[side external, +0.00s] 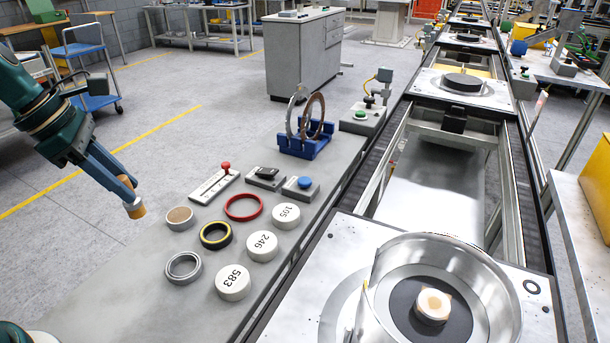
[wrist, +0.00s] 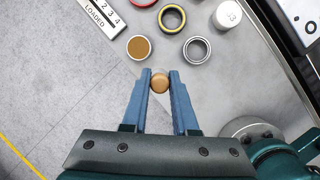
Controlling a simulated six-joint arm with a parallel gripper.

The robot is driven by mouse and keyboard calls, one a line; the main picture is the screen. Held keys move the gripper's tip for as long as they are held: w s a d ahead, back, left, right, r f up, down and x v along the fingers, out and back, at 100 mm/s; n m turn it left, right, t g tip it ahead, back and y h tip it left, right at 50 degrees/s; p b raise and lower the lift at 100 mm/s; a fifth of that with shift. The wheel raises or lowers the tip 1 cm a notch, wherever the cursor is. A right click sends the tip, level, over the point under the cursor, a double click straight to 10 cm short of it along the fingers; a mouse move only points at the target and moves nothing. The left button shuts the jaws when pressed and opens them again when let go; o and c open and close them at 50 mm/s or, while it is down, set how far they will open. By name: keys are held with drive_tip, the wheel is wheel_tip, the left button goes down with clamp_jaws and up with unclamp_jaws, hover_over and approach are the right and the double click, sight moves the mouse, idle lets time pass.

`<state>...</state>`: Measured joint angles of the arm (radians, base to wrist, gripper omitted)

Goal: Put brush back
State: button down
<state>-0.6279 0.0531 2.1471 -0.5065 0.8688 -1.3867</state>
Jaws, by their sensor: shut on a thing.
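A small tan, round-ended brush (side external: 135,210) with a pale band hangs from my gripper (side external: 128,186), whose blue fingers are shut on it. In the wrist view the brush (wrist: 160,83) shows end-on as a tan round between the fingertips of my gripper (wrist: 160,78). It is held in the air, off the left edge of the grey bench in the side view. A low round pot with a brown inside (side external: 180,217) stands on the bench to its right, apart from it; it also shows in the wrist view (wrist: 139,47). Nothing stands in this pot.
On the bench are a grey ring (side external: 184,267), a black-yellow ring (side external: 215,235), a red ring (side external: 244,207) and white numbered caps (side external: 262,246). A red-knobbed slider (side external: 215,186) and a blue rack (side external: 305,143) stand behind. The conveyor pallet (side external: 345,270) lies right.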

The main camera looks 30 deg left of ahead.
sight(133, 216)
drive_tip(key=shift+f+g, duration=0.3)
drive_tip(key=shift+f, duration=0.05)
wheel_tip(133, 216, down, 7)
drive_tip(key=shift+f, duration=0.2)
drive_tip(key=shift+f, duration=0.15)
drive_tip(key=c, duration=0.7)
unclamp_jaws()
drive_tip(key=v, duration=1.1)
drive_tip(key=s+d+m+y, duration=0.1)
drive_tip(key=s+d+m, duration=0.1)
drive_tip(key=m, duration=0.7)
drive_tip(key=s+d+r+m+t, duration=0.1)
drive_tip(key=s+d+m, duration=0.2)
drive_tip(key=m, duration=0.6)
drive_tip(key=s+d+m+t+y, duration=0.1)
drive_tip(key=s+d+m, duration=0.1)
drive_tip(key=d+m, duration=0.4)
drive_tip(key=shift+s+d+r+m+y, duration=0.1)
drive_tip(key=shift+s+d+m+y, duration=0.05)
drive_tip(key=shift+m, duration=0.55)
drive_tip(key=shift+s+d+r+m+y, duration=0.1)
drive_tip(key=shift+s+m+y, duration=0.1)
drive_tip(key=shift+m, duration=0.5)
